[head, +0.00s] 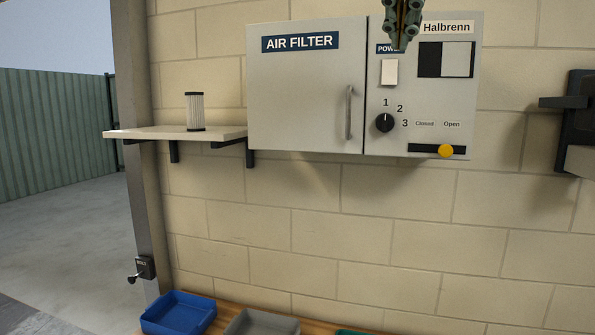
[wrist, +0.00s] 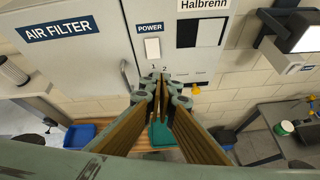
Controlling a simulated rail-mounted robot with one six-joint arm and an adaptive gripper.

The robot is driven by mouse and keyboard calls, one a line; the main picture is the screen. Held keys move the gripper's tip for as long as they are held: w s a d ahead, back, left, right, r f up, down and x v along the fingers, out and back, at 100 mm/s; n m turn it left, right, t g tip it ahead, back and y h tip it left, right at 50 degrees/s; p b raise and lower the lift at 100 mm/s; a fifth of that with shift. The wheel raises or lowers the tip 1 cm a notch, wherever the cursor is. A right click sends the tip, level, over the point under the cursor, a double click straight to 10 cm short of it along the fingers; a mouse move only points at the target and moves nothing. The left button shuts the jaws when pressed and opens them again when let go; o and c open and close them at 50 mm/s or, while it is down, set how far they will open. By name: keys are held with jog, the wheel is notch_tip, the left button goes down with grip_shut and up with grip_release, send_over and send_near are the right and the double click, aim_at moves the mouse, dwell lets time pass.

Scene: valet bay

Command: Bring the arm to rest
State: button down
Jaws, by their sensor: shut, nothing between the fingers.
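My gripper (head: 403,38) hangs at the top of the head view, in front of the upper part of the grey Halbrenn cabinet (head: 305,112). Its fingers are shut with nothing between them. In the wrist view my gripper (wrist: 160,78) points toward the cabinet's control panel, below the POWER switch (wrist: 152,48). In the head view it partly covers the POWER label; the white switch (head: 390,72) shows just below it. The AIR FILTER door is shut. The dial (head: 385,123) points to about 1. The yellow slider knob (head: 445,151) is near the Open end.
A filter cartridge (head: 195,111) stands on the shelf (head: 120,133) left of the cabinet. A blue tray (head: 178,313) and a grey tray (head: 262,323) sit on a wooden bench below. A dark bracketed fixture (head: 580,120) is on the right wall. The wall below the cabinet is clear.

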jog(key=s+d+f+m+g+y+b, duration=0.1)
jog(key=s+f+m+b, duration=0.3)
jog(key=s+f+m, duration=0.5)
jog(key=s+d+f+m+g+y+b, duration=0.1)
jog(key=s+f+m, duration=0.8)
jog(key=f, duration=1.9)
jog(key=s+d+f+m+g+y+b, duration=0.1)
jog(key=s+f+m+g+b, duration=0.4)
jog(key=s+f+m, duration=0.5)
notch_tip(320, 180, down, 9)
jog(key=shift+d+r+m+b, duration=0.1)
jog(key=shift+d+m+b, duration=0.3)
jog(key=shift+m+b, duration=0.55)
